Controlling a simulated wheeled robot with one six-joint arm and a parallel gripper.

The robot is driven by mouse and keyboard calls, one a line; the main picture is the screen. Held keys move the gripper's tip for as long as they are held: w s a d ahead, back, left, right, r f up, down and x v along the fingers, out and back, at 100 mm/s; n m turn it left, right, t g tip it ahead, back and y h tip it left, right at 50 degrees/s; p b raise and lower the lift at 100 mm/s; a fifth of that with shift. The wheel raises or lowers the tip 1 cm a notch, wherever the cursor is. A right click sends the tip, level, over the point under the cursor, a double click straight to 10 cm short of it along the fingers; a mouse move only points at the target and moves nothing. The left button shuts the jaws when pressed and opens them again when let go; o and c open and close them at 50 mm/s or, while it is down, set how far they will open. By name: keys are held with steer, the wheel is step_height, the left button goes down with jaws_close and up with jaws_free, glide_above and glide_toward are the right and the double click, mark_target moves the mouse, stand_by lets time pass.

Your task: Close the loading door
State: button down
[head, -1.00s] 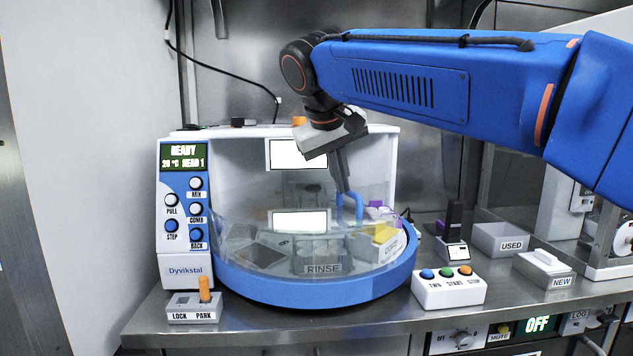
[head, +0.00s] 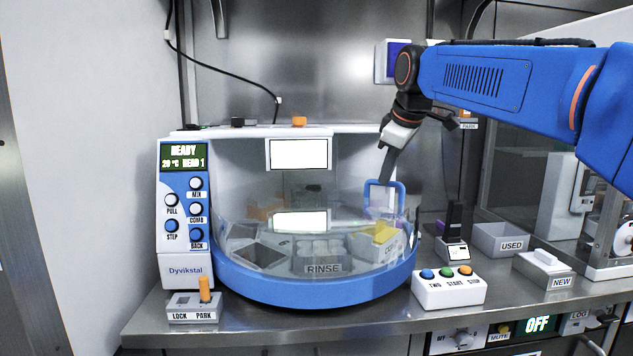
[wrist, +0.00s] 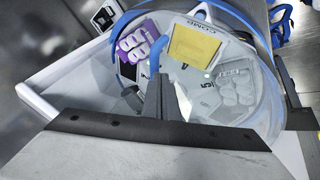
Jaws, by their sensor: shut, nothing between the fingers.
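The loading door is a clear curved panel on the front of the white and blue machine. Its blue loop handle (head: 401,197) is at the right side of the front in the head view. The panel is see-through, so I cannot tell where its edges lie or how wide the opening is. My gripper (head: 383,181) is shut and empty, pointing down at the upper left of the handle; I cannot tell if it touches. In the wrist view my gripper (wrist: 160,88) shows over the machine's inside, with a purple rack (wrist: 140,42) and a yellow block (wrist: 193,45) beyond.
A lever box (head: 193,311) stands at the machine's front left. A button box (head: 447,290) stands at its front right, with the bins marked USED (head: 500,240) and NEW (head: 543,270) beyond. The steel counter (head: 330,328) in front is bare.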

steer(key=w+d+n+g+y, duration=0.1)
steer(key=w+n, duration=0.3)
steer(key=w, duration=0.4)
steer(key=w+d+n+g+y, duration=0.1)
steer(key=w+d+n+y, duration=0.2)
steer(key=w, duration=0.5)
steer(key=shift+d+n, duration=0.8)
steer(key=shift+n, duration=0.3)
steer(key=shift+f, duration=0.1)
